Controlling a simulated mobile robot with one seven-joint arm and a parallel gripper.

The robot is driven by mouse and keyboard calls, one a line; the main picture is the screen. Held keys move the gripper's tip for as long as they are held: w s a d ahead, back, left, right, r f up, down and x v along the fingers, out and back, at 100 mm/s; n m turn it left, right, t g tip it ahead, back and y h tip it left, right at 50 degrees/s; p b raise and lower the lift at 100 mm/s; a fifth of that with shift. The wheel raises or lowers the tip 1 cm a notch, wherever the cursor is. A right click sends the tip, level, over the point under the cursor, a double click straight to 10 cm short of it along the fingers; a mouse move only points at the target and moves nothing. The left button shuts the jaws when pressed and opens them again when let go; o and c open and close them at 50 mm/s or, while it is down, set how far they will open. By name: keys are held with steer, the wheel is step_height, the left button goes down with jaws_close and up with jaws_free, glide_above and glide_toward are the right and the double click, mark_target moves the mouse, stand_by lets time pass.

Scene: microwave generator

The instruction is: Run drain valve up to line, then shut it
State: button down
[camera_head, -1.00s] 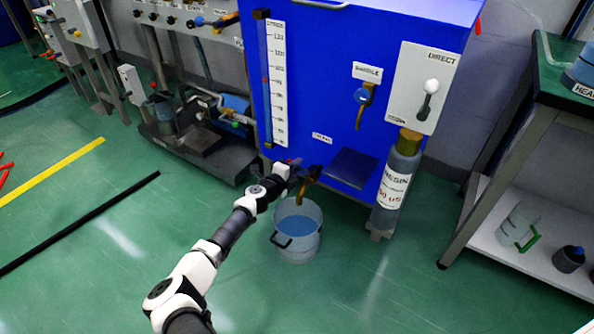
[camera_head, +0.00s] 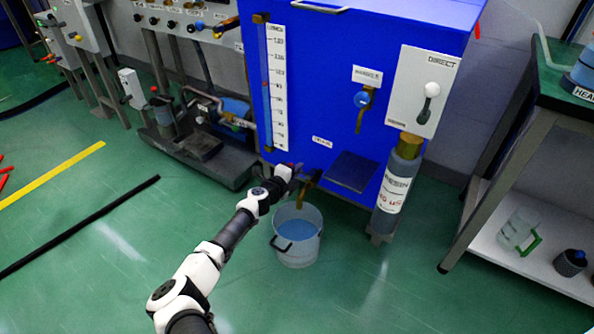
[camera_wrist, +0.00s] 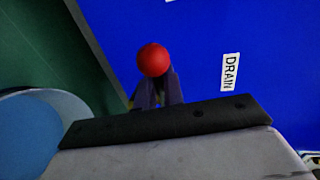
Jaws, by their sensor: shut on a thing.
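The blue tank (camera_head: 320,90) carries a DRAIN label (camera_head: 322,142), which also shows in the wrist view (camera_wrist: 230,72). The brass drain valve (camera_head: 305,190) sits low on its front, its spout above a clear bucket (camera_head: 284,258) with blue liquid in it. My gripper (camera_head: 294,168) is at the valve. In the wrist view my gripper (camera_wrist: 156,92) is shut on the valve's handle, with the red knob (camera_wrist: 153,60) showing at the fingertips. A scale (camera_head: 278,90) stands beside the sight tube (camera_head: 265,84), which has a small red mark. I cannot read the liquid level or see a stream.
A SAMPLE tap (camera_head: 362,98) and a DIRECT lever panel (camera_head: 421,92) are to the right. The resin cylinder (camera_head: 397,185) stands below that panel. A bench with a shelf (camera_head: 510,235) is at the right. The floor in front of the bucket is clear.

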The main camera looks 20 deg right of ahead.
steer(key=shift+r+m+p, duration=0.5)
steer(key=shift+m+p, duration=0.1)
steer(key=shift+p, duration=0.2)
steer(key=shift+m+t, duration=0.3)
steer(key=shift+m, duration=0.1)
steer(key=c, duration=1.6)
jaws_free()
steer(key=p+v, duration=0.5)
steer(key=v, duration=0.8)
steer(key=shift+s+a+r, duration=0.2)
steer(key=shift+s+r, duration=0.05)
steer(key=shift+s, duration=0.15)
